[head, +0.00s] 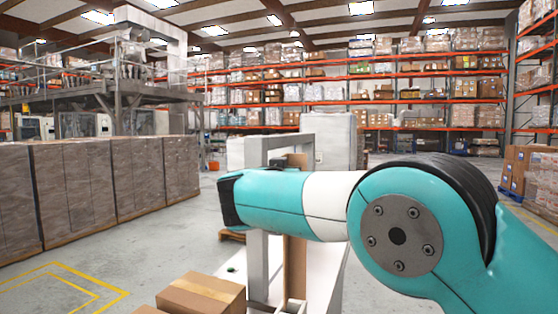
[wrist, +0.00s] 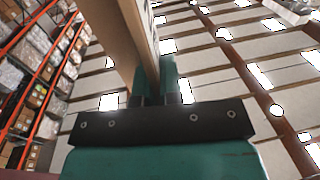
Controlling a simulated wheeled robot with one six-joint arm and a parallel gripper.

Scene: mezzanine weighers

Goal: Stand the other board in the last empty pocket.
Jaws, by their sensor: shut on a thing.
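In the wrist view my gripper (wrist: 158,88) is shut on a tan board (wrist: 118,40), which runs up between the teal fingers and out of the top of the picture. In the head view my teal arm crosses the middle and hides the gripper. An upright brown board (head: 295,268) shows below the arm, beside a white post; I cannot tell whether it is the held one. I cannot make out the pockets there.
A white table (head: 322,282) and a white upright frame (head: 257,264) stand behind and below my arm. A closed cardboard box (head: 200,294) is at the front, left of the frame. Wrapped pallets (head: 120,180) line the left.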

